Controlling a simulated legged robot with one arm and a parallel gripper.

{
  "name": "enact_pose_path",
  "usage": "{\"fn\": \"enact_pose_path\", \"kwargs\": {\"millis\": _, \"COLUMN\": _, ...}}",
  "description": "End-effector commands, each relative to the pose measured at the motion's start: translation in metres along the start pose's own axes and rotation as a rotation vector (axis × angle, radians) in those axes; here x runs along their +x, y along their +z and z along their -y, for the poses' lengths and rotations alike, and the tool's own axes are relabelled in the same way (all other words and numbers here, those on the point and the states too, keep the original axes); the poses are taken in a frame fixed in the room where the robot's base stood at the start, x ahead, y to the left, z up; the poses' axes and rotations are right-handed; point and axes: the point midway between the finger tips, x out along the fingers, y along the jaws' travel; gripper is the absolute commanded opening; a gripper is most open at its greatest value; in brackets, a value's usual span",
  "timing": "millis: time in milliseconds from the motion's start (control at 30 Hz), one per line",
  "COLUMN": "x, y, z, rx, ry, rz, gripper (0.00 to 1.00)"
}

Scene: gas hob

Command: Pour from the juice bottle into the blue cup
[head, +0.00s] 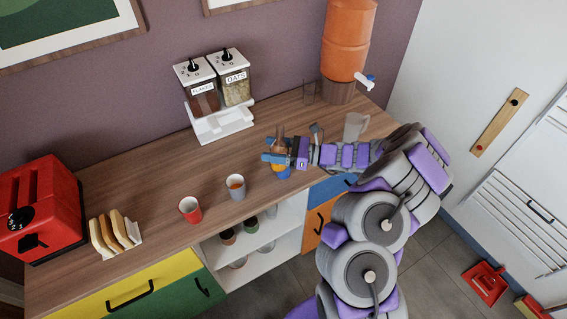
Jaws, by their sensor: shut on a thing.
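My gripper (277,151) reaches in from the right over the counter's front part. It is shut on the juice bottle (280,133), which looks brownish orange and shows above and below the fingers; the fingers hide its middle. The blue cup (284,174) shows just below the gripper, close to the front edge, with orange colour at its top. Gripper and bottle partly hide the cup. I cannot tell whether the bottle touches it or how far the bottle is tilted.
A cereal dispenser (223,125), clear pitcher (355,127) and orange water dispenser (346,45) stand behind. A toaster (40,205) and toast rack (115,238) are left.

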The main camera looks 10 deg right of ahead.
Motion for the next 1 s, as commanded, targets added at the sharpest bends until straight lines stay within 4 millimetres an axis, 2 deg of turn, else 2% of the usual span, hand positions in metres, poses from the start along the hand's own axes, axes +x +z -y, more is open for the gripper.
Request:
{"fn": "enact_pose_path", "kwargs": {"millis": 100, "x": -0.003, "y": -0.002, "z": 0.011, "rx": -0.116, "ry": -0.001, "rz": -0.031, "gripper": 0.21}}
{"fn": "enact_pose_path", "kwargs": {"millis": 467, "x": -0.002, "y": 0.004, "z": 0.008, "rx": -0.099, "ry": 0.0, "rz": -0.026, "gripper": 0.21}}
{"fn": "enact_pose_path", "kwargs": {"millis": 833, "x": -0.002, "y": 0.035, "z": 0.005, "rx": -0.098, "ry": -0.001, "rz": -0.026, "gripper": 0.21}}
{"fn": "enact_pose_path", "kwargs": {"millis": 1000, "x": -0.001, "y": 0.042, "z": 0.004, "rx": -0.097, "ry": -0.001, "rz": -0.026, "gripper": 0.21}}
